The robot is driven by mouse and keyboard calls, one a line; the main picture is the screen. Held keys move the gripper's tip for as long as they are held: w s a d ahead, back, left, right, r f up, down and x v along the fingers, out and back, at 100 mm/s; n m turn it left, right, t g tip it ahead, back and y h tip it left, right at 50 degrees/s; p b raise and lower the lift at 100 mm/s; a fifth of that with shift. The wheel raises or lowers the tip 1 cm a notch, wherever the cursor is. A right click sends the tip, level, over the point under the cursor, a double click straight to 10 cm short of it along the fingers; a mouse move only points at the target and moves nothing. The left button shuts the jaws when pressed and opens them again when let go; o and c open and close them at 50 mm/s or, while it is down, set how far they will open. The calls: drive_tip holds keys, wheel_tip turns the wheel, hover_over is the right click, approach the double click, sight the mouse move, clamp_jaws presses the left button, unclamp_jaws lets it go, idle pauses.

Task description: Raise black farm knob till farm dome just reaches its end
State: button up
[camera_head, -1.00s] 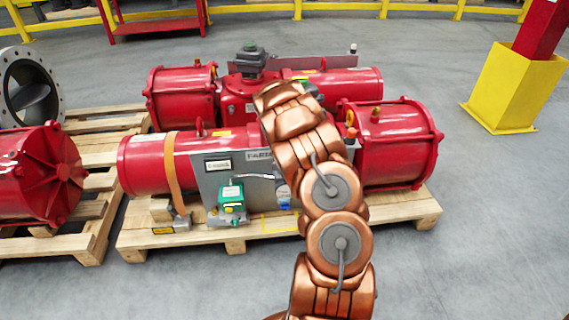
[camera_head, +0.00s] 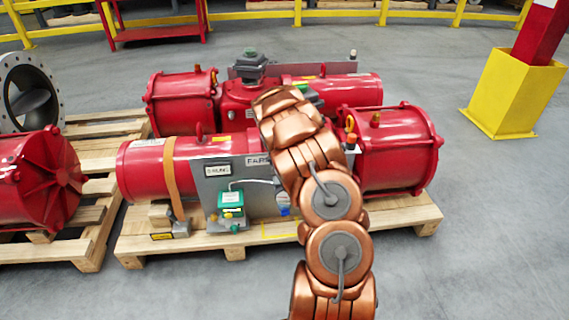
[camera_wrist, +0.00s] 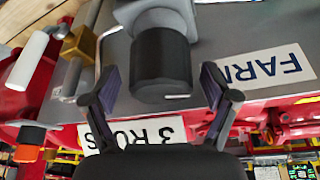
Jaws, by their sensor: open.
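In the wrist view a black cylindrical knob (camera_wrist: 160,62) projects from a grey mount on a grey panel (camera_wrist: 225,38), beside a white FARM label (camera_wrist: 265,75). My gripper (camera_wrist: 160,84) is open, with one dark finger on each side of the knob. I see gaps between the fingers and the knob; it is not gripped. In the head view the panel (camera_head: 211,185) is on the red actuator's front; my copper arm covers part of its FARM label, and the gripper is hidden behind the arm. I cannot identify the farm dome with certainty.
A white cylinder (camera_wrist: 31,61), a brass fitting (camera_wrist: 79,44) and an orange cap (camera_wrist: 32,135) are left of the gripper in the wrist view.

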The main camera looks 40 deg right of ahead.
drive_tip(key=shift+r, duration=0.1)
drive_tip(key=v, duration=1.1)
drive_tip(key=shift+a+r, duration=0.25)
drive_tip(key=shift+r, duration=0.1)
drive_tip(key=shift+s, duration=0.15)
